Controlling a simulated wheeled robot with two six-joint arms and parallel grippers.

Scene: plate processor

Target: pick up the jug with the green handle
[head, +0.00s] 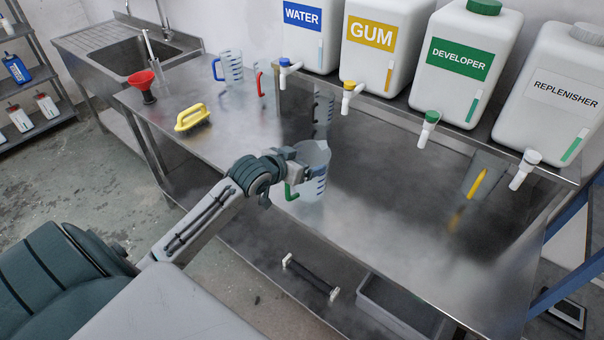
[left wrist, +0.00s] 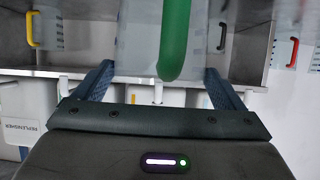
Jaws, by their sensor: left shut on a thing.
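The jug with the green handle (head: 317,158) is a clear jug with dark markings at the middle of the steel bench. My left gripper (head: 291,167) is at its side, shut on the jug, with the green handle just below the jaws. In the left wrist view, the clear body (left wrist: 138,40) lies between the two fingers (left wrist: 160,78), and the green handle (left wrist: 173,38) hangs in front of it. I cannot tell whether the jug's base touches the bench. My right gripper is not in view.
Jugs with blue (head: 216,68), red (head: 259,83) and yellow (head: 477,184) handles stand on the bench. A yellow brush (head: 192,117) and red funnel (head: 141,81) are at left. Several tapped containers, including WATER (head: 305,40), line the back.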

